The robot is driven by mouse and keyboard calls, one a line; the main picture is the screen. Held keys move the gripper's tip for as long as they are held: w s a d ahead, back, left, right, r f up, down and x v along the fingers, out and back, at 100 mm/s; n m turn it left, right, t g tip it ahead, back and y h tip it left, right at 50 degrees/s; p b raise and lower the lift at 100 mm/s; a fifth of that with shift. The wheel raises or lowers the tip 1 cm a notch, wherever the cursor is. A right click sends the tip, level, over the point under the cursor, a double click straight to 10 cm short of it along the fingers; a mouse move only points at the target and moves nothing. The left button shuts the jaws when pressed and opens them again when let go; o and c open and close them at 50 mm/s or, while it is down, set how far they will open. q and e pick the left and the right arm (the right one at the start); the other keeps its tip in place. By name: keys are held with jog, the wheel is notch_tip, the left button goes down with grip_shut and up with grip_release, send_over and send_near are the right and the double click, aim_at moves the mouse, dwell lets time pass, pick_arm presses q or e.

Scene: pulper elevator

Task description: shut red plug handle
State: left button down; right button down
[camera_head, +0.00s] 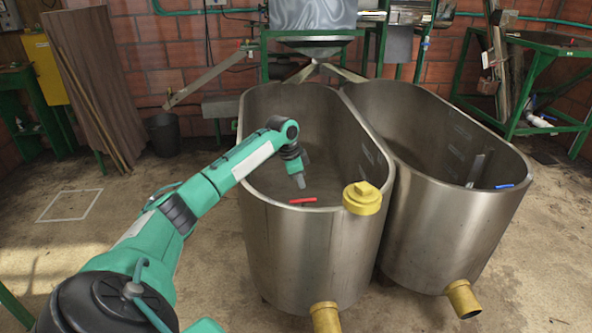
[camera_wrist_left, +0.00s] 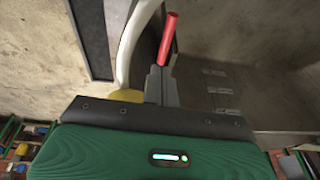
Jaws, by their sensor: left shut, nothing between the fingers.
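The red plug handle (camera_head: 303,200) is a short red bar at the near rim of the left steel tub (camera_head: 300,250). In the left wrist view the red handle (camera_wrist_left: 168,38) shows just beyond the fingertips, slanting up and slightly right. My left gripper (camera_head: 300,183) reaches over the left tub and points down, a little above and behind the handle. In the left wrist view its grey fingers (camera_wrist_left: 160,72) are together and hold nothing. I cannot tell whether they touch the handle. My right gripper is not in view.
A yellow cap (camera_head: 362,199) sits on the tub rim right of the handle. A second steel tub (camera_head: 450,230) with a blue handle (camera_head: 504,186) stands close on the right. Brass outlets (camera_head: 325,317) stick out low in front. A black bucket (camera_head: 164,134) stands behind my left arm.

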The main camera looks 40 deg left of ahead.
aim_at(301, 202)
pick_arm(q)
jog(key=x, duration=0.3)
jog(key=a+x, duration=0.1)
jog(key=x, duration=0.1)
jog(key=shift+s+f, duration=0.2)
jog(key=shift+f, duration=0.25)
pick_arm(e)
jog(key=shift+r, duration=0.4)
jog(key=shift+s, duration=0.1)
pick_arm(q)
jog(key=shift+f, duration=0.1)
notch_tip(301, 202, down, 3)
jog(key=shift+f, duration=0.15)
jog(key=shift+s+d+f, duration=0.1)
jog(key=shift+f, duration=0.1)
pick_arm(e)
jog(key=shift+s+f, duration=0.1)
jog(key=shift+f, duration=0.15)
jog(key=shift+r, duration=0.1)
